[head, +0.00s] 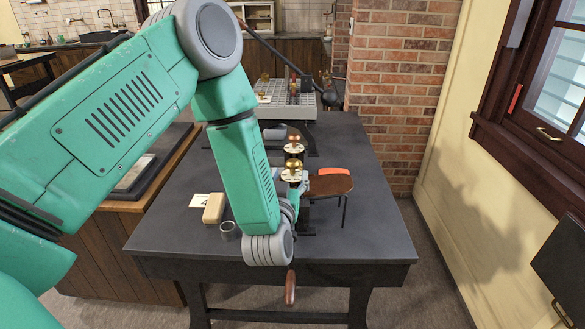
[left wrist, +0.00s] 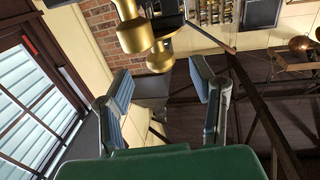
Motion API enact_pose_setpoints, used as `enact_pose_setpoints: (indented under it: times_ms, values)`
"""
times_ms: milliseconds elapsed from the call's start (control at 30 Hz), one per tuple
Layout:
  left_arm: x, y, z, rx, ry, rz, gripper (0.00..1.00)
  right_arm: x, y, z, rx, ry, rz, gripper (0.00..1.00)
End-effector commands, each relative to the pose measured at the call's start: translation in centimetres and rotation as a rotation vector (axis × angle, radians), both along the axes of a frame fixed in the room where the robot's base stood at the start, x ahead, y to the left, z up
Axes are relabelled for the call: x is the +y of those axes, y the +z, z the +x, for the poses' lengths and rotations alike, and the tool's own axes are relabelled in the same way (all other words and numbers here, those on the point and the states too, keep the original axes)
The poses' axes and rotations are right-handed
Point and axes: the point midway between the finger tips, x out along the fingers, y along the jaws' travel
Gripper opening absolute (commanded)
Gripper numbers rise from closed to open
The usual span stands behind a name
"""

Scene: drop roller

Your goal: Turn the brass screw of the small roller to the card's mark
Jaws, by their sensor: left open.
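The small roller's stand is on the dark table, partly hidden by my left arm in the head view. Two brass screws rise from it, a nearer one (head: 291,164) and a farther one (head: 294,140), each above a pale dial. In the left wrist view, a large brass knob (left wrist: 134,36) and a second one (left wrist: 160,58) hang beyond the fingers, apart from them. My left gripper (left wrist: 162,83) is open and empty; its fingers are mostly hidden in the head view. A small white card (head: 200,200) lies at the table's left, its mark too small to read. My right gripper is out of view.
A beige block (head: 214,208) and a grey cup (head: 228,231) stand left of my wrist. A larger machine with a grey bed (head: 280,103) stands behind. The table's right side (head: 375,215) is clear.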

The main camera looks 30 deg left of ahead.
Motion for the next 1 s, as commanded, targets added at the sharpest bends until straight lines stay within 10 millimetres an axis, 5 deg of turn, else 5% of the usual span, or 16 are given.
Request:
enact_pose_setpoints:
  times_ms: [200, 400, 1000]
  values:
    - [-1.8, -0.2, -4.0, 0.004, -0.002, 0.000, 0.50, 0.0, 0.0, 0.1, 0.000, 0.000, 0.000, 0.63]
    - [-2.6, -0.1, -5.8, 0.002, 0.000, 0.001, 0.50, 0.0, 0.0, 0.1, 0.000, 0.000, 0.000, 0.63]
    - [-2.7, -0.2, -6.0, 0.004, -0.002, -0.001, 0.50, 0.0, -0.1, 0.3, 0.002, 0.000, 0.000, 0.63]
